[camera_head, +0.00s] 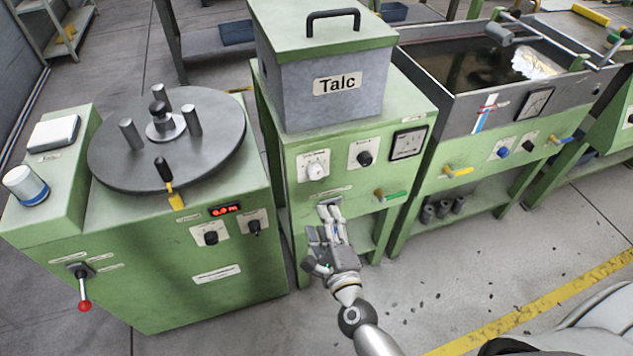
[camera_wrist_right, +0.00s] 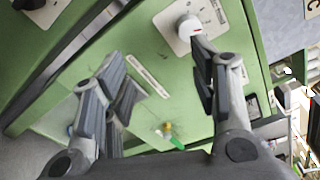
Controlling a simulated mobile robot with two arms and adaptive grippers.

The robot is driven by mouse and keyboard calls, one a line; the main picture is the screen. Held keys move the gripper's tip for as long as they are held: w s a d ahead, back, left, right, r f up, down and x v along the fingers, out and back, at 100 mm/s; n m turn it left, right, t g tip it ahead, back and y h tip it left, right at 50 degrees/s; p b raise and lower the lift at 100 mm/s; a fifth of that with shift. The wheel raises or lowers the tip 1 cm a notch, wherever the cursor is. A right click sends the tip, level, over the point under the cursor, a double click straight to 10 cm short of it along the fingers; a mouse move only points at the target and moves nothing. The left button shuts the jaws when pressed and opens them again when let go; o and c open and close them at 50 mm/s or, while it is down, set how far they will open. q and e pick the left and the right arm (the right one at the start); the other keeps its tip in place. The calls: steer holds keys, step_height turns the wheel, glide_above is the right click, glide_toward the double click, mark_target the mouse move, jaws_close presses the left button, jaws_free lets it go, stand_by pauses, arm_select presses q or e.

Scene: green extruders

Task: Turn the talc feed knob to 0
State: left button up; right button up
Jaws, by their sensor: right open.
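The talc machine has a white knob (camera_head: 316,171) on a white dial plate on its green front panel. The dial marks are too small to read. The white knob also shows in the right wrist view (camera_wrist_right: 188,28), with a small red mark on it. My right gripper (camera_head: 327,222) is open and empty, just below and in front of the white knob, apart from it as far as I can tell. In the right wrist view the knob lies beyond the fingertips (camera_wrist_right: 158,75), close to the right finger. My left gripper is out of view.
A black knob (camera_head: 365,158) and a square gauge (camera_head: 408,142) sit right of the white knob. A green-handled valve (camera_head: 390,195) sticks out lower right. The grey Talc bin (camera_head: 330,95) stands above. A turntable machine (camera_head: 165,140) stands left, a water bath (camera_head: 470,70) right.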

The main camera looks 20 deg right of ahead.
mark_target(317, 176)
steer(key=w+r, duration=0.1)
steer(key=w, duration=0.2)
steer(key=w+d+r+m, duration=0.1)
steer(key=w, duration=0.2)
steer(key=w+d+r+m+p, duration=0.1)
steer(key=w, duration=0.2)
steer(key=shift+w+r+t+h, duration=0.1)
steer(key=shift+w+t+h, duration=0.2)
steer(key=shift+w+t, duration=0.1)
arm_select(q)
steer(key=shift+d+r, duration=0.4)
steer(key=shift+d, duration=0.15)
arm_select(e)
steer(key=shift+w, duration=0.6)
steer(key=c, duration=1)
